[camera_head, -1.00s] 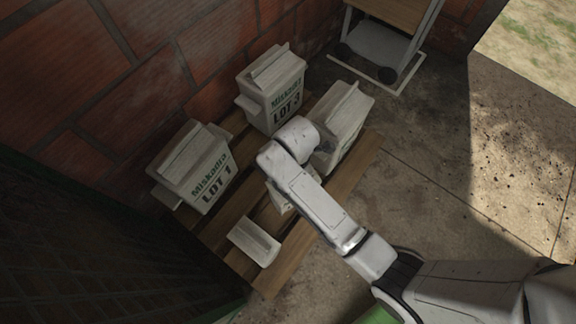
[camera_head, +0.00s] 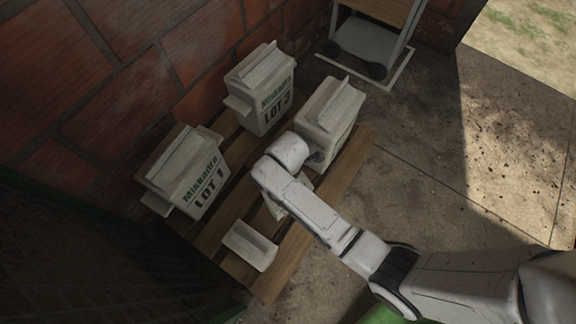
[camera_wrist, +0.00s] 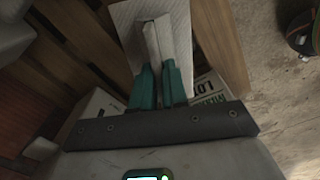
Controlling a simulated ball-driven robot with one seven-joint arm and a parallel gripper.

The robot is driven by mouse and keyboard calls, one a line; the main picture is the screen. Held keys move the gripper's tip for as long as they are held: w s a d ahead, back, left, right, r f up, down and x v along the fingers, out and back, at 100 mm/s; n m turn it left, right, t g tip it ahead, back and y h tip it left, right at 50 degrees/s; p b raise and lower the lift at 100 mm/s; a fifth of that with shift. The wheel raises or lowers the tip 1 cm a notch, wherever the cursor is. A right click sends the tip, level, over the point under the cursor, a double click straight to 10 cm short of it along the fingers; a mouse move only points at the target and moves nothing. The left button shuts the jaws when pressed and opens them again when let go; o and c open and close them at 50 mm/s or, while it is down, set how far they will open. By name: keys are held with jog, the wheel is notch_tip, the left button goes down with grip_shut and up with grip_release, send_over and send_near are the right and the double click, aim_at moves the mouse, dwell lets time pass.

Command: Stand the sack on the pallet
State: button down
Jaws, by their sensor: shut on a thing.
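My gripper (camera_wrist: 160,85) has teal fingers shut on the raised pale ridge of a sack (camera_wrist: 124,20) in the wrist view. In the head view my arm covers the fingers. A printed pale sack part (camera_head: 274,208) shows just below the arm, and a pale ridged piece (camera_head: 250,246) lies over the front left of the pallet (camera_head: 285,268). I cannot tell whether both belong to the held sack, or whether it is fully supported. Upside-down lettering (camera_wrist: 211,90) shows right of the fingers.
The LOT 1 sack (camera_head: 185,172), the LOT 3 sack (camera_head: 262,92) and another sack (camera_head: 330,108) stand on the pallet. A brick wall (camera_head: 110,70) borders the back left. A wheeled cart (camera_head: 368,42) stands behind. Bare concrete (camera_head: 430,170) lies to the right.

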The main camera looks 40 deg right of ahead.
jog(key=c, duration=1.1)
grip_release()
jog(key=shift+f, duration=0.1)
jog(key=shift+c, duration=0.2)
notch_tip(320, 180, up, 12)
jog(key=p, duration=0.3)
jog(key=s+d+r+m, duration=0.3)
jog(key=s+d+m, duration=0.1)
jog(key=s+m, duration=0.4)
jog(key=s+d+r+m+t, duration=0.1)
jog(key=s+d+r+m, duration=0.2)
jog(key=s+m, duration=0.5)
jog(key=shift+s+d+m, duration=0.35)
jog(key=shift+d+m, duration=0.05)
jog(key=shift+m, duration=0.4)
